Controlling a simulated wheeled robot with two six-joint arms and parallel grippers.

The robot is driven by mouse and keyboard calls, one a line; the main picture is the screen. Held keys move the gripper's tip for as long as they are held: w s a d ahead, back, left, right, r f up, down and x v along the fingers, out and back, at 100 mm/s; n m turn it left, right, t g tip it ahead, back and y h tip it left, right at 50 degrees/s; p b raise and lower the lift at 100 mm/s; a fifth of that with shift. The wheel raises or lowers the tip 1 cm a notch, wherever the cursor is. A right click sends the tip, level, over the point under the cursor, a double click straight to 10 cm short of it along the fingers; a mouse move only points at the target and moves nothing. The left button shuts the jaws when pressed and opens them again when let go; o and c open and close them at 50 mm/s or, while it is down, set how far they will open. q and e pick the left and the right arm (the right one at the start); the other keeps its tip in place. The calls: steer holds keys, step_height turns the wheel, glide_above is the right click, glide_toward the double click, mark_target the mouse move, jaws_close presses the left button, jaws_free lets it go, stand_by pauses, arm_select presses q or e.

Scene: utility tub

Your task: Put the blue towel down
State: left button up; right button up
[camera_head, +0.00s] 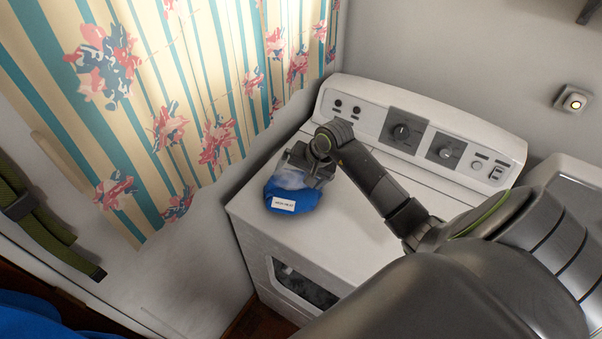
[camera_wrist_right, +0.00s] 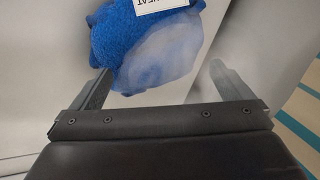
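The blue towel (camera_head: 291,195) is a bundled cloth with a pale patch and a white label, at the left front of the white appliance's top (camera_head: 255,205). It appears to rest there. My right gripper (camera_head: 307,174) is above the towel's back edge. In the right wrist view the towel (camera_wrist_right: 120,45) shows beyond and between the spread fingers (camera_wrist_right: 160,82). The right-hand finger is visibly apart from it; I cannot tell whether the left-hand finger touches it. My left gripper is not in view.
The appliance has a raised control panel (camera_head: 425,137) at the back. A striped floral curtain (camera_head: 190,90) hangs on the left. Another white appliance (camera_head: 572,180) stands at right. Green straps (camera_head: 45,225) hang on the left wall. Blue material (camera_head: 30,315) shows at lower left.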

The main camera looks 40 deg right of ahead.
steer(key=shift+r, duration=0.1)
steer(key=shift+r, duration=0.15)
steer(key=shift+s+d+r, duration=0.1)
steer(key=b+v, duration=0.4)
steer(key=v, duration=0.7)
steer(key=shift+r+b, duration=0.25)
steer(key=shift+b, duration=0.15)
steer(key=shift+s, duration=0.1)
